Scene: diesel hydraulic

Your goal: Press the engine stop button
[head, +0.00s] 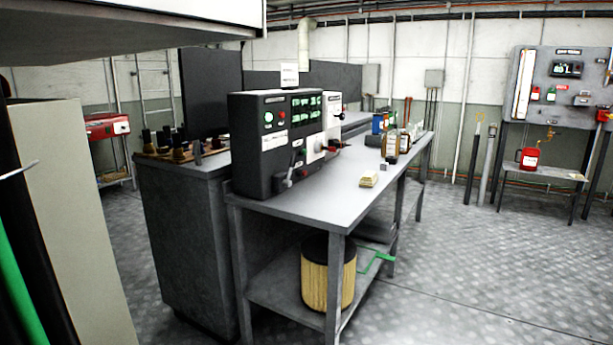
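A dark control box (262,160) stands on the grey metal workbench (310,197) in the middle of the head view. A lever (287,181) is low on the front, and a red part (332,149) shows at the right of the white section. The labels are too small to read, so I cannot tell which control is the engine stop button. Neither of my grippers shows.
Bottles (392,146) and a yellowish block (369,179) are on the bench. A cylindrical filter (328,274) stands on its lower shelf. A dark cabinet (186,235) adjoins the bench at left. A pale panel (75,220) fills the left foreground. The floor (480,260) at right is clear.

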